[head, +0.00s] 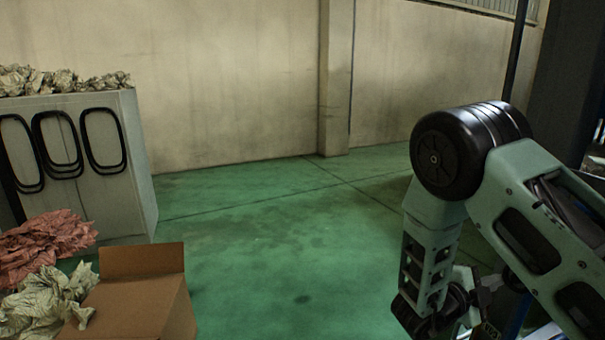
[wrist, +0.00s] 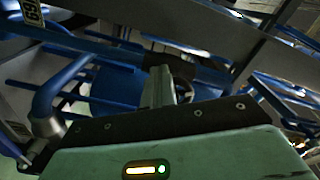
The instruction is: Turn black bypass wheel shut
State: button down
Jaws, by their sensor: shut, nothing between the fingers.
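My gripper (wrist: 160,82) shows in the wrist view as a grey finger block beyond the dark mounting plate, shut and empty. Just behind and right of the fingers is a dark curved rim (wrist: 184,70). It may be the black bypass wheel, but the fingers hide part of it and the picture is dim. I cannot tell whether the fingers touch it. In the head view no black wheel can be made out; my folded arm fills the right side.
In the head view, a cardboard box (head: 140,300) and grey cabinet (head: 140,165) stand left; the green floor (head: 280,235) between is clear.

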jog(key=shift+w+a+r, duration=0.1)
jog(key=shift+w+r, duration=0.25)
jog(key=shift+r, duration=0.25)
jog(key=shift+w+r+p, duration=0.1)
jog(key=shift+r+p, duration=0.25)
jog(key=shift+p, duration=0.05)
jog(key=shift+r, duration=0.25)
jog(key=shift+w, duration=0.1)
jog(key=v, duration=0.6)
jog(key=shift+w+a, duration=0.25)
jog(key=shift+w, duration=0.1)
jog(key=shift+f, duration=0.1)
